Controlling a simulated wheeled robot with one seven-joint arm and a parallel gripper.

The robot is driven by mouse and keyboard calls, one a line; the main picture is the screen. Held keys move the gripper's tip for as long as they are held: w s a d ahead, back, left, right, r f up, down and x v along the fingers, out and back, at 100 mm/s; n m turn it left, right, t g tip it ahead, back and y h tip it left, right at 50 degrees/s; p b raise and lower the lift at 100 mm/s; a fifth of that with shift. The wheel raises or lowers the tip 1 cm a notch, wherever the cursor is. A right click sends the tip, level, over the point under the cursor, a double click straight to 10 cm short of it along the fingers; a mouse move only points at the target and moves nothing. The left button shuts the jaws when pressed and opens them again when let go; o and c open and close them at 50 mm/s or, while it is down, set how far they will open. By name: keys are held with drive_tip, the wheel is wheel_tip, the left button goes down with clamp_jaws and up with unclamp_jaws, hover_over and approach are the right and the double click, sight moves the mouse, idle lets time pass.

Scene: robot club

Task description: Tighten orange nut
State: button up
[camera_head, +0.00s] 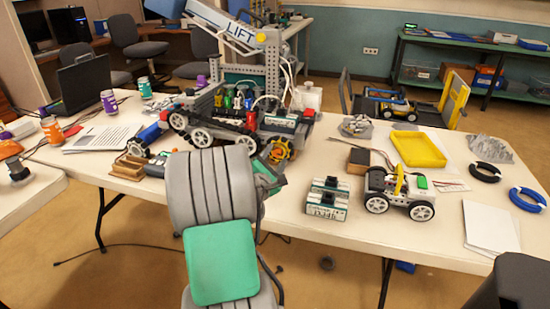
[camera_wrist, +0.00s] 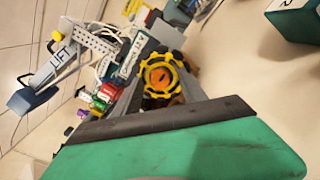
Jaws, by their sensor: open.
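The orange nut (camera_wrist: 163,76) shows in the wrist view as an orange centre inside a yellow toothed ring. The ring is on the large grey LIFT robot (camera_head: 200,98). In the head view the orange-and-yellow ring (camera_head: 280,149) is at that robot's front right corner, just beyond my gripper (camera_head: 268,176). My gripper is open, with nothing seen in it. In the wrist view one green finger with a dark pad fills the bottom, below the nut; the other finger is not clearly seen. I cannot tell whether the finger touches the ring. My arm hides part of the table.
Two green-and-white boxes (camera_head: 326,198) and a small white-wheeled car (camera_head: 400,190) stand on the table (camera_head: 360,240) to the right. A yellow tray (camera_head: 419,150) is behind the car. A small brown wooden holder (camera_head: 131,166) and cans are left.

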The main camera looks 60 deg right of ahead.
clamp_jaws()
idle(0.4)
drive_tip(key=shift+m, duration=0.4)
drive_tip(key=m+b, duration=0.2)
drive_tip(key=m, duration=0.1)
drive_tip(key=shift+f+m, duration=0.15)
drive_tip(key=shift+m, duration=0.25)
drive_tip(key=m+g+b, duration=0.1)
drive_tip(key=m+b, duration=0.2)
drive_tip(key=m, duration=0.2)
drive_tip(key=shift+m, duration=0.4)
drive_tip(key=m+b, duration=0.3)
drive_tip(key=m, duration=0.2)
drive_tip(key=shift+y+b, duration=0.3)
drive_tip(key=shift+b, duration=0.1)
drive_tip(key=m+b, duration=0.2)
drive_tip(key=m, duration=0.1)
drive_tip(key=shift+m+b, duration=0.7)
drive_tip(key=shift+m, duration=0.3)
